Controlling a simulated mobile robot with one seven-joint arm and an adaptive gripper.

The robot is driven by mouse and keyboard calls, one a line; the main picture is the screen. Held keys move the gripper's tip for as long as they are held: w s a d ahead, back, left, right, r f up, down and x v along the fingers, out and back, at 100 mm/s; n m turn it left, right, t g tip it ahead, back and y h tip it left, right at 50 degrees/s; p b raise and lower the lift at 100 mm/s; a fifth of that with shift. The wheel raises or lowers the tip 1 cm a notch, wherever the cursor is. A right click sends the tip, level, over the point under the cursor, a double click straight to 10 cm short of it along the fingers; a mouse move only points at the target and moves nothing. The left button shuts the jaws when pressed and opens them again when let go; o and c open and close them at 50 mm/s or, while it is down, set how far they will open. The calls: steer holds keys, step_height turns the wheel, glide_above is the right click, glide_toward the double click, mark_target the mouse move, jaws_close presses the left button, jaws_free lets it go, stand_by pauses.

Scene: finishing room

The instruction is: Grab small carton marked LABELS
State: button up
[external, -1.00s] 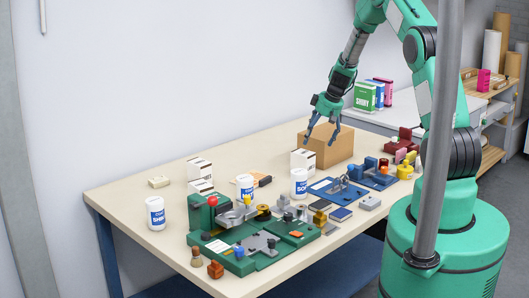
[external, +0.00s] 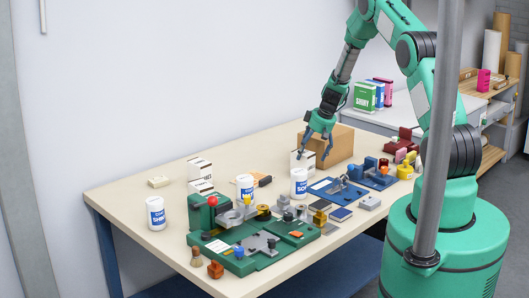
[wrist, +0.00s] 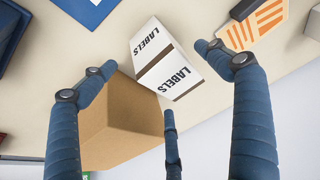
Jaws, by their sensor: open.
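The small white carton marked LABELS (wrist: 165,62) is in the middle of the wrist view, with a brown band and the word on two faces. It stands on the table beside a large brown box; in the external view the carton (external: 302,161) is partly covered by my fingers. My gripper (external: 313,157) is open, with its fingers pointing down above and around the carton. In the wrist view my gripper (wrist: 155,72) has dark blue fingers spread on either side of the carton and one below it. I cannot tell whether any finger touches it.
The brown box (wrist: 122,125) is close against the carton's side. A white bottle (external: 299,183) stands in front of the carton. Two other white cartons (external: 199,169) stand further left. A green fixture (external: 250,255) fills the table's front. The table's back left is mostly clear.

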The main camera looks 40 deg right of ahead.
steer(key=shift+f, duration=0.1)
steer(key=shift+p+x, duration=0.4)
steer(key=shift+x, duration=2.1)
steer(key=shift+c, duration=0.5)
steer(key=c, duration=1.3)
steer(key=shift+w, duration=0.1)
steer(key=shift+c, duration=0.3)
steer(key=shift+r, duration=5.05)
